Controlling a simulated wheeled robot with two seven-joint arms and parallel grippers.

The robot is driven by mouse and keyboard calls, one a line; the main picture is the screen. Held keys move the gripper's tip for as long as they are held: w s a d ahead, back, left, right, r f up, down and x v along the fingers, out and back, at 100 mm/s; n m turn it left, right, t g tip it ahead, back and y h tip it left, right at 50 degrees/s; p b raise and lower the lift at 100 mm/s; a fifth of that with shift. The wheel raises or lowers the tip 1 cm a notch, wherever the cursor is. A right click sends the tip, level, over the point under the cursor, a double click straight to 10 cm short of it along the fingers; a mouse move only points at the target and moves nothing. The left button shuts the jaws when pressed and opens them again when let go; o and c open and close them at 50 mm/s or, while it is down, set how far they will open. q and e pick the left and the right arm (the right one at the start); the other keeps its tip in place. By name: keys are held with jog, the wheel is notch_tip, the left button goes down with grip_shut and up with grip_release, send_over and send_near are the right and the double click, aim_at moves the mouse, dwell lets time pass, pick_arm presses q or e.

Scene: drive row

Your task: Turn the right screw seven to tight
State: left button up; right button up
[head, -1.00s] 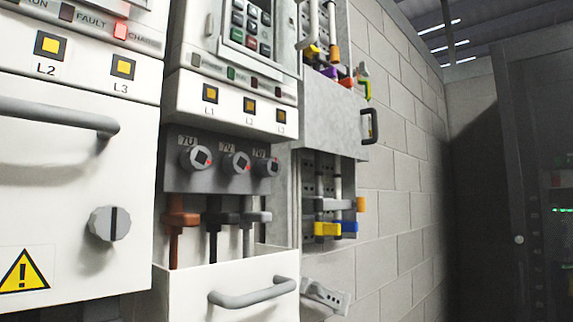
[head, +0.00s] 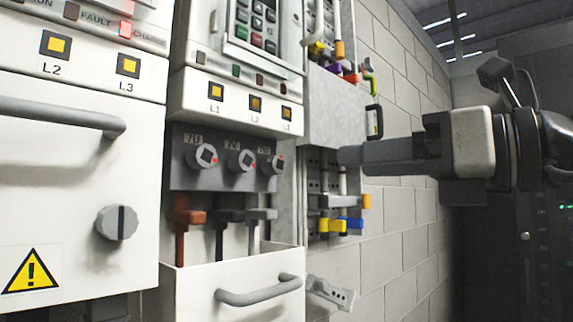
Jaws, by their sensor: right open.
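Three round grey screws with red marks sit in a row on a grey terminal block (head: 180,178) in the open lower part of the middle cabinet. The left screw (head: 201,157) is labelled 7U and the middle screw (head: 239,160) 7V. The right screw (head: 272,164) is at the block's right end; its label is small and hard to read. My right gripper (head: 350,155) comes in from the right, open and seen side-on, pointing left. It is apart from the right screw, to its right in the picture. Nothing shows in its jaws. My left gripper is not in view.
Brown, black and grey cable lugs (head: 222,214) hang below the screws. A dropped white cover with a grey handle (head: 260,291) stands in front of the cables. A left cabinet with a knob (head: 117,223) and a block wall (head: 395,245) flank the opening.

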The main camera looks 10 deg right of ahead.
aim_at(274, 166)
jog(key=shift+m+t+h, duration=0.5)
jog(key=shift+t+h, duration=0.1)
jog(key=shift+h, duration=0.2)
jog(key=p+x, duration=0.1)
jog(key=x, duration=0.3)
jog(key=d+p+x, duration=0.1)
jog(key=p+x, duration=0.1)
jog(key=x, duration=0.3)
jog(key=w+r+p+x, duration=0.1)
jog(key=p+x, duration=0.1)
jog(key=x, duration=0.2)
jog(key=shift+w+r, duration=0.1)
jog(key=shift+w, duration=0.25)
jog(key=shift+w+a, duration=0.3)
jog(key=shift+w, duration=0.1)
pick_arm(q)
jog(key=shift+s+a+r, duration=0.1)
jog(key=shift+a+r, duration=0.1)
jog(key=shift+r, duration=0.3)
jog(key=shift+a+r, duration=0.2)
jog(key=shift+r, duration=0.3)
pick_arm(e)
jog(key=c, duration=1)
